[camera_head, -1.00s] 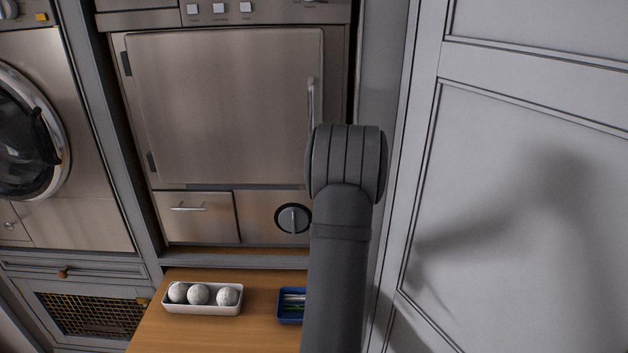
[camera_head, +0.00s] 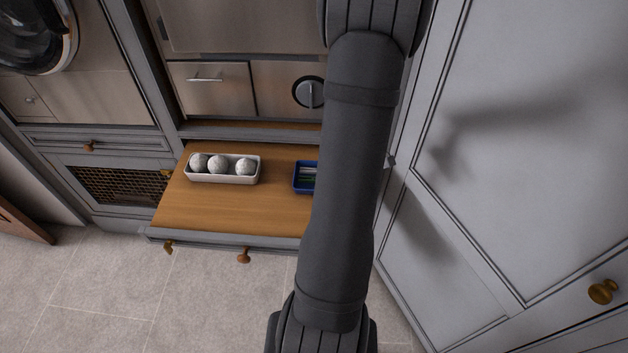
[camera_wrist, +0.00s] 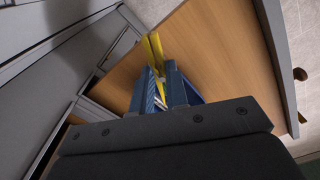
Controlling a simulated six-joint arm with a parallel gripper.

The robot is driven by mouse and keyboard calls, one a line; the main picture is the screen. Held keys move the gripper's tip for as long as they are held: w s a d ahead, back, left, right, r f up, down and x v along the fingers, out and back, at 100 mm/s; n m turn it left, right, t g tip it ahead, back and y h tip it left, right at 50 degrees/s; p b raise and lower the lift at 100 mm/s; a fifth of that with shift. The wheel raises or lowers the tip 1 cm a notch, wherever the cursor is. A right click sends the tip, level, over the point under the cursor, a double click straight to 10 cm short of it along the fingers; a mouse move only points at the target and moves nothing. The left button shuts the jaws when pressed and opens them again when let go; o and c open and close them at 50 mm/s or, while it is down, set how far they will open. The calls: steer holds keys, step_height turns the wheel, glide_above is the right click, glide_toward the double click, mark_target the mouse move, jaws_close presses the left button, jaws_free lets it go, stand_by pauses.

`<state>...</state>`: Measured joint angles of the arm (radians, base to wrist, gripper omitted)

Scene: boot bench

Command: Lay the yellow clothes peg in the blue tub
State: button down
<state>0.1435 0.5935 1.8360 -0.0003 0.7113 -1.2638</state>
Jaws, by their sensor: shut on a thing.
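The yellow clothes peg (camera_wrist: 159,50) shows in the wrist view between the blue-grey fingertips of my gripper (camera_wrist: 160,72), which is shut on it. Its two yellow legs stick out past the tips. The wooden surface lies behind it. The blue tub (camera_head: 295,178) sits on that surface in the head view, with thin white and green things inside. My arm hides its right part. In the wrist view, some blue behind the fingers may be the tub, but I cannot tell for sure. The gripper and peg are hidden in the head view.
A white tray (camera_head: 222,180) with three pale balls stands left of the tub on the wooden pull-out surface (camera_head: 225,209). Bare wood lies in front of both. A grey cupboard door (camera_head: 500,150) stands close on the right; appliances are behind.

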steer(key=w+a+f+n, duration=0.1)
steer(key=a, duration=0.2)
steer(key=w+a+f+n, duration=0.1)
steer(key=a+f+n, duration=0.1)
steer(key=a, duration=0.2)
steer(key=w+a+f+n, duration=0.1)
steer(key=a+f+n, duration=0.1)
steer(key=a, duration=0.1)
steer(key=shift+w+a+f, duration=0.1)
steer(key=shift+a, duration=0.25)
steer(key=shift+f, duration=1.95)
steer(key=shift+f, duration=0.2)
steer(key=c, duration=1.7)
jaws_free()
